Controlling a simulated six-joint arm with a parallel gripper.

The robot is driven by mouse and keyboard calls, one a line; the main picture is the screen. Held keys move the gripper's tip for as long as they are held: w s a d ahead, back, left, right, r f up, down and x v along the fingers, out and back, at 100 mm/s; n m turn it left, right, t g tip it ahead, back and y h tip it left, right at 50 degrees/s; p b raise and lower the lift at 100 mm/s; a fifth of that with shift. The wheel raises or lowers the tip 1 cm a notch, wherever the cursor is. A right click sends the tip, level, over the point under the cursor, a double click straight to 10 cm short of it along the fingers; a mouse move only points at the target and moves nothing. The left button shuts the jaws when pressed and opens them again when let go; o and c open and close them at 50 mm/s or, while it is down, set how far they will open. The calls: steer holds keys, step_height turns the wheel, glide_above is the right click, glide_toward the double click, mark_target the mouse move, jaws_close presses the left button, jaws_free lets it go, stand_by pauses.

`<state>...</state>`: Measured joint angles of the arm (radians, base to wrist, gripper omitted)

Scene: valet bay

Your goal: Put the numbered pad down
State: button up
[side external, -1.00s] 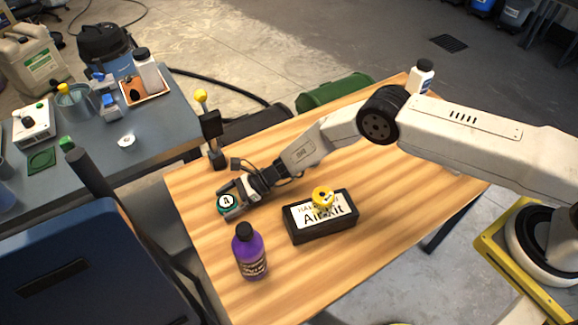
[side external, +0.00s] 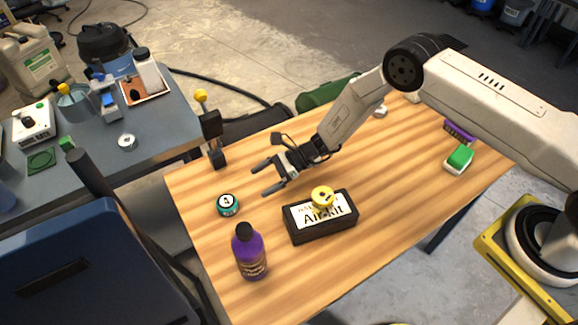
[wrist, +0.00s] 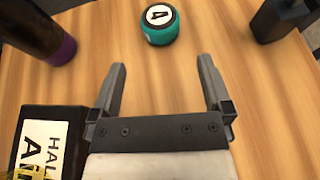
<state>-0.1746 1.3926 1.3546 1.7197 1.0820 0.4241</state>
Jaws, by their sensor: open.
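The numbered pad (side external: 228,205) is a small teal round piece with a black and white top marked 4. It rests on the wooden table (side external: 300,265), left of the black box in the side view. In the wrist view the pad (wrist: 159,24) stands ahead of the fingers, apart from them. My gripper (side external: 267,178) is open and empty, raised above the table, up and to the right of the pad in the side view. Both fingers show spread in the wrist view (wrist: 162,85), with only bare wood between them.
A purple bottle (side external: 249,254) stands in front of the pad. A black stand with a yellow knob (side external: 212,130) is behind. A green-and-white brush (side external: 459,158) lies at right.

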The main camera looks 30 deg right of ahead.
steer(key=shift+s+d+r, duration=0.1)
steer(key=shift+d+r, duration=0.05)
steer(key=shift+d, duration=0.25)
stand_by(0.3)
steer(key=shift+s+d+r+n, duration=0.15)
steer(key=shift+r+n, duration=0.15)
steer(key=shift+r, duration=0.1)
steer(key=s+d+r+n+h, duration=1.3)
steer(key=s+d+r+n, duration=0.6)
steer(key=d, duration=0.4)
steer(key=shift+s+d+r+t, duration=0.15)
steer(key=shift+s+r+t, duration=0.15)
steer(key=shift+s+r, duration=0.6)
